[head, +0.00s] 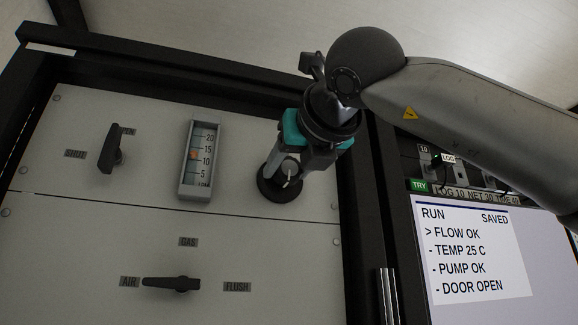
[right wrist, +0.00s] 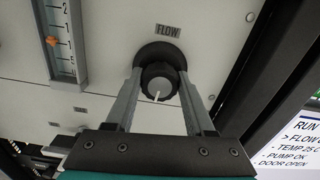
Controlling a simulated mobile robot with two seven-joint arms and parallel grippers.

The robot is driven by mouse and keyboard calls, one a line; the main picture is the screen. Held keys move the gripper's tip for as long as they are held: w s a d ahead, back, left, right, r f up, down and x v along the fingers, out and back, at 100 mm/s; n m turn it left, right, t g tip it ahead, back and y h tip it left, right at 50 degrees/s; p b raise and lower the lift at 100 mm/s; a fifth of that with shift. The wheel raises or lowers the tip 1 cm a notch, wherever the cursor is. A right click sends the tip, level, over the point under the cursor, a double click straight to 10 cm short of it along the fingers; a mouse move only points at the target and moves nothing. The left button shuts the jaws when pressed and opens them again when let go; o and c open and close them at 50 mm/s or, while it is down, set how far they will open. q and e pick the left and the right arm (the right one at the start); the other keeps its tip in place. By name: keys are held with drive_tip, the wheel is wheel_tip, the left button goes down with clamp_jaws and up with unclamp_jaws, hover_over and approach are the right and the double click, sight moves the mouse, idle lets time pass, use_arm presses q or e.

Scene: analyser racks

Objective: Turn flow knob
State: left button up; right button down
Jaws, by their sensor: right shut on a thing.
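The flow knob (right wrist: 159,84) is a round black knob with a white pointer line and a grey face, on a dark round base under a FLOW label (right wrist: 168,31). In the head view the flow knob (head: 281,180) sits on the upper panel, partly covered by my gripper. My right gripper (head: 288,172) has its two fingers on either side of the knob and is shut on it; it also shows in the right wrist view (right wrist: 160,86). The flow gauge (head: 201,160) left of the knob has an orange marker between 10 and 15. My left gripper is not in view.
A black lever switch (head: 112,148) is at the upper left of the panel. A lower selector handle (head: 172,284) lies horizontal, pointing to AIR. At the right, a screen (head: 472,255) reads RUN, SAVED, FLOW OK and DOOR OPEN. A vertical metal handle (head: 387,295) is beside the dark frame.

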drive_tip(key=shift+f+m+b, duration=0.2)
drive_tip(key=shift+m+b, duration=1.2)
drive_tip(key=shift+b, duration=0.3)
drive_tip(key=shift+r+m+b, duration=0.2)
drive_tip(key=shift+m+b, duration=0.4)
drive_tip(key=shift+m, duration=0.6)
drive_tip(key=shift+d, duration=0.1)
drive_tip(key=shift+c, duration=1.3)
unclamp_jaws()
drive_tip(key=shift+s, duration=0.15)
drive_tip(key=shift+s+d, duration=0.1)
drive_tip(key=shift+s, duration=0.2)
drive_tip(key=b+v, duration=0.4)
drive_tip(key=v, duration=1)
drive_tip(key=shift+s, duration=0.2)
